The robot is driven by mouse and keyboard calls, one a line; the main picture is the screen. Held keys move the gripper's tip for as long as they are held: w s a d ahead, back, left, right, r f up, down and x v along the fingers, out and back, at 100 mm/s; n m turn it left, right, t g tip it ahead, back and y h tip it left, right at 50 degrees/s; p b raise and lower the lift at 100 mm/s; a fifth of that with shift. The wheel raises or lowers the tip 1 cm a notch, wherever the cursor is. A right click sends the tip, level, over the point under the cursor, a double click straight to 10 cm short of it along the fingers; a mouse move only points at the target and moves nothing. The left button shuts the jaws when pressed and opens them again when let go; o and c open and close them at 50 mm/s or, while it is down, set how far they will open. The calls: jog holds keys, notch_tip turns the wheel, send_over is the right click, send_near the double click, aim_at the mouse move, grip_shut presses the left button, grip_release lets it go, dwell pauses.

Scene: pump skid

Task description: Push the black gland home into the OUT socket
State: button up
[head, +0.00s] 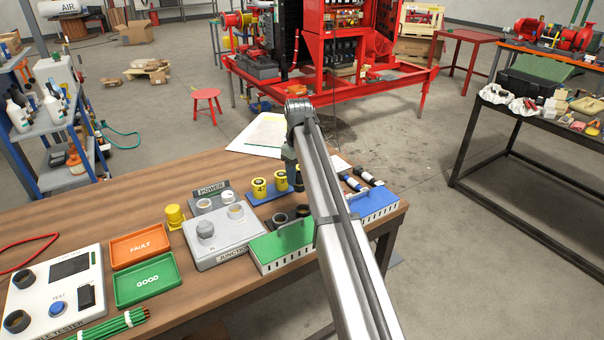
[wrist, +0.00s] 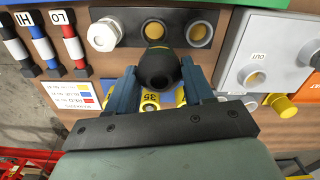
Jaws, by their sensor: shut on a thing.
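My gripper (wrist: 158,82) is shut on the black gland (wrist: 158,66), which sits between its two blue-grey fingers in the wrist view. In the head view my gripper (head: 291,165) is over the back right of the bench, and my arm mostly hides the gland. The grey junction box (head: 190,246) stands to the left of it in the head view. The box also shows at the right of the wrist view (wrist: 236,62). Its OUT socket (wrist: 255,80) is a round, open ring there. The gland is apart from this socket.
Yellow cylinders (head: 259,187) stand on a blue base close behind. The green box (head: 268,252) and blue box (head: 372,207) flank my arm. The POWER box (head: 203,204) stands behind the junction box.

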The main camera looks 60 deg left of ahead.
jog(key=s+a+r, duration=0.1)
jog(key=s+a, duration=0.2)
jog(key=s, duration=0.6)
jog(key=s+a+r, duration=0.2)
jog(key=s+a, duration=0.1)
jog(key=s, duration=0.7)
jog(key=shift+s+a+r, duration=0.2)
jog(key=shift+s+a, duration=0.05)
jog(key=shift+a, duration=0.05)
jog(key=shift+f, duration=0.1)
jog(key=shift+f, duration=2.55)
jog(key=shift+f, duration=1.75)
jog(key=o, duration=1.2)
jog(key=shift+o, duration=0.2)
